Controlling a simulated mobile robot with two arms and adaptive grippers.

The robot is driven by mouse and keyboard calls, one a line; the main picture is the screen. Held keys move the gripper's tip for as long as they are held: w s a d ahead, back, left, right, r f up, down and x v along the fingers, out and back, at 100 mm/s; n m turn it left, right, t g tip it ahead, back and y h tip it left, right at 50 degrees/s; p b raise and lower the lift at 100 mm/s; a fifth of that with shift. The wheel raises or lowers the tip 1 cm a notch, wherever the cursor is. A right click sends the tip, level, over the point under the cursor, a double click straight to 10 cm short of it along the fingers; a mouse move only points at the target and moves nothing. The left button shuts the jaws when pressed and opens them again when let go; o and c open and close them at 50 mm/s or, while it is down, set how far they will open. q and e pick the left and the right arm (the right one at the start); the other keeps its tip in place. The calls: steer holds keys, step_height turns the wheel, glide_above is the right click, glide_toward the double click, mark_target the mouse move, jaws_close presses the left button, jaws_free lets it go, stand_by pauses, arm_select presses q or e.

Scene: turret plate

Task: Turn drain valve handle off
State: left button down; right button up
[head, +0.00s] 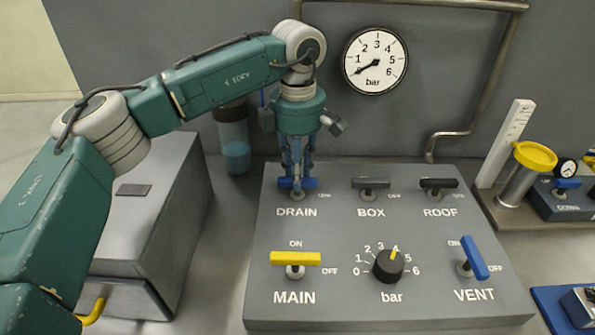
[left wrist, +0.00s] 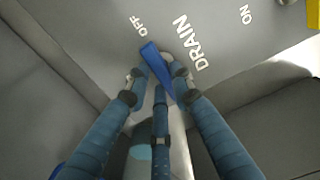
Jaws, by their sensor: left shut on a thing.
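The drain valve handle (head: 311,183) is a blue bar above the DRAIN label on the sloped grey panel. In the head view it lies roughly crosswise, with its middle behind my fingers and the OFF mark to its right. My left gripper (head: 297,180) points down onto it, its fingers closed around the bar. In the left wrist view the blue handle (left wrist: 151,56) runs between the fingertips of the left gripper (left wrist: 160,72), its far end toward the OFF mark. The drain's ON mark is hidden in the head view. My right gripper is not in view.
The panel (head: 345,235) also carries the grey box handle (head: 370,183), black roof handle (head: 439,183), yellow main handle (head: 296,258), blue vent handle (head: 475,257) and bar knob (head: 388,265). A round gauge (head: 374,61) hangs behind. A grey cabinet (head: 150,225) stands left.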

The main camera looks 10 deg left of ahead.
arm_select(q)
steer(key=shift+r, duration=0.1)
steer(key=c, duration=1.5)
jaws_free()
step_height(320, 180, up, 12)
